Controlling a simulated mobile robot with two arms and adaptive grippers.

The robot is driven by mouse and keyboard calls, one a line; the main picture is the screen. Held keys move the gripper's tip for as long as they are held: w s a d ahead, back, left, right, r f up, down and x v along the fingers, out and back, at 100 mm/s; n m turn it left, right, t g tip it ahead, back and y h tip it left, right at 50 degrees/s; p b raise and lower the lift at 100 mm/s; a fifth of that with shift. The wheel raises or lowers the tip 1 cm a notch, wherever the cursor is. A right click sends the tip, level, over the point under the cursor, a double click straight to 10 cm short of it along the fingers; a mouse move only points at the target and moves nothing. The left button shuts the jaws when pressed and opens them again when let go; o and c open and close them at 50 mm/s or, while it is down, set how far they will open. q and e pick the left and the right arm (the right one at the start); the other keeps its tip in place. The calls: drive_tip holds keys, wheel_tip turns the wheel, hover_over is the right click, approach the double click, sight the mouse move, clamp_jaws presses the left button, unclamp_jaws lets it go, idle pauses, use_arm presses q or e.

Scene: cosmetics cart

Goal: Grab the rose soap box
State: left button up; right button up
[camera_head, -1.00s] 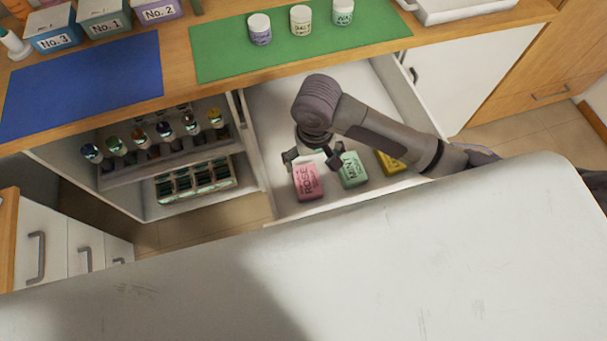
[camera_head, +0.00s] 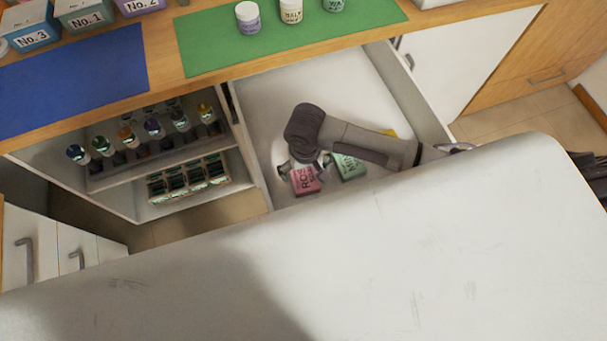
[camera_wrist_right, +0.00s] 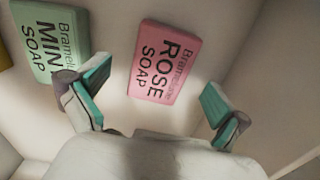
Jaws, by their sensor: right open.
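The pink rose soap box (camera_head: 305,181) lies in the open white drawer, with its label up. In the right wrist view the rose soap box (camera_wrist_right: 164,62) lies beyond the fingertips, between the lines of the two fingers. My right gripper (camera_wrist_right: 155,105) is open and empty, with one teal-padded finger on each side. In the head view my right gripper (camera_head: 304,166) is over the rose soap box and partly hides it. The green mint soap box (camera_head: 349,167) lies just to the right of it there. My left gripper is not in view.
The mint soap box (camera_wrist_right: 50,45) is close to one finger in the wrist view. A yellow box (camera_head: 391,132) is mostly hidden behind my arm. The drawer (camera_head: 290,95) has walls around the boxes. Shelves with small bottles (camera_head: 153,129) stand left of it.

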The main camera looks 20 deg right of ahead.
sight(304, 177)
drive_tip(key=shift+a+f, duration=0.1)
drive_tip(key=shift+f, duration=1.8)
drive_tip(key=c, duration=1.3)
